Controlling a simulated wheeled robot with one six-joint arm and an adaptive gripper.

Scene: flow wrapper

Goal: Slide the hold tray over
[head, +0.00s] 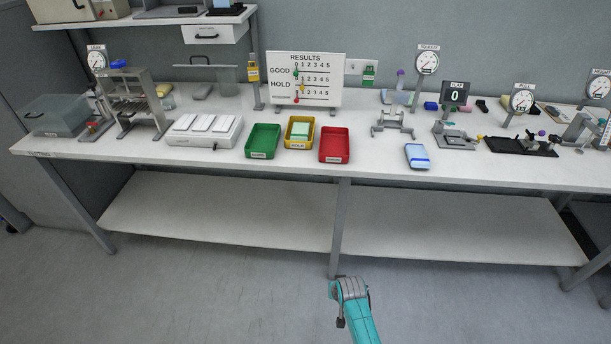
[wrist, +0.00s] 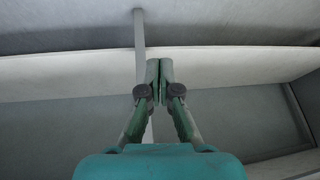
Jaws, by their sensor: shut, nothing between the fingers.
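The hold tray (head: 291,142) is yellow and stands on the bench top between a green tray (head: 254,152) and a red tray (head: 334,157). A pale green block (head: 300,130) lies in it, and a small label is on its front wall. In the wrist view my gripper (wrist: 160,65) has its fingertips together with nothing between them. It points towards the bench's lower shelf and a leg. In the head view my arm (head: 360,315) is low in front of the bench, well away from the trays; the fingertips cannot be made out there.
The bench top (head: 290,168) has a clear strip along its front edge. A white unit with pads (head: 205,130) stands left of the green tray. A blue and white packet (head: 417,156) lies right of the red tray. A results board (head: 305,78) stands behind the trays. The lower shelf (head: 220,210) is empty.

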